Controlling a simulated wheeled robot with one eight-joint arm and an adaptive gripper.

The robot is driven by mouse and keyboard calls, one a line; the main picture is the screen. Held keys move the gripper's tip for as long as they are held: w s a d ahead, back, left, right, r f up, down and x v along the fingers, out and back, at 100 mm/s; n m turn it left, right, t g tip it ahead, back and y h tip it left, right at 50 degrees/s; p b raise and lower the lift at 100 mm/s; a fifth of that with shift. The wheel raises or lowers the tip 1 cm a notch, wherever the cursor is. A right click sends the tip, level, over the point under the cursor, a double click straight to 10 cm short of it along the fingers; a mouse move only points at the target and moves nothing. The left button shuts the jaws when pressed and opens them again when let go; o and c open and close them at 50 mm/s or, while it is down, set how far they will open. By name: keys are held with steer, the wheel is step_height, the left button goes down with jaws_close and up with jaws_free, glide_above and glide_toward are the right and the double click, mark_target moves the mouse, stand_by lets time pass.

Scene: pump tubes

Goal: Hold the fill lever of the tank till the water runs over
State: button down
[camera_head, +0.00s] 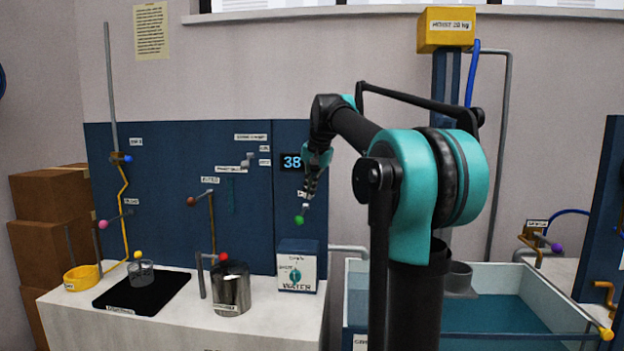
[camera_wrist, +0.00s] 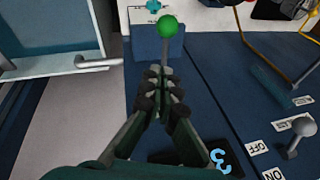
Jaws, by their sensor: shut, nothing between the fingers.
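A lever with a green ball knob (camera_head: 299,220) sticks out from the blue panel, above a blue box labelled WATER (camera_head: 298,270). In the wrist view the green knob (camera_wrist: 168,26) is on its stalk just beyond my fingertips. My gripper (camera_head: 306,201) is shut and empty, pointing down close to the knob; I cannot tell whether it touches it. It also shows in the wrist view (camera_wrist: 162,82). A pale open tank (camera_head: 540,285) with teal water stands at the right, partly hidden by my arm. I see no water running over. Which lever fills it I cannot read.
The white bench (camera_head: 180,320) carries a steel pot (camera_head: 231,290), a glass beaker (camera_head: 140,272) on a black mat and a yellow ring (camera_head: 82,278). Other levers have coloured knobs. A grey knob (camera_wrist: 303,126) sits by ON and OFF labels.

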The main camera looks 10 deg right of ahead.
mark_target(302, 213)
steer(key=shift+s+a+f, duration=0.15)
steer(key=shift+a+f, duration=0.15)
steer(key=shift+f, duration=0.45)
steer(key=shift+s+a+f, duration=0.2)
steer(key=shift+a+f, duration=0.15)
steer(key=shift+f, duration=0.45)
steer(key=shift+s+a+f, duration=0.15)
steer(key=shift+a+f, duration=0.15)
steer(key=shift+f, duration=0.45)
steer(key=f+t, duration=0.1)
steer(key=f, duration=0.1)
steer(key=f+t, duration=0.1)
steer(key=f, duration=0.1)
steer(key=f+t+h, duration=0.1)
steer(key=f, duration=0.1)
steer(key=shift+s+a+f+t, duration=0.1)
steer(key=shift+s+a+t, duration=0.05)
steer(key=shift+s+t, duration=0.2)
steer(key=shift+f, duration=0.35)
steer(key=shift+s+f, duration=0.1)
stand_by(1.7)
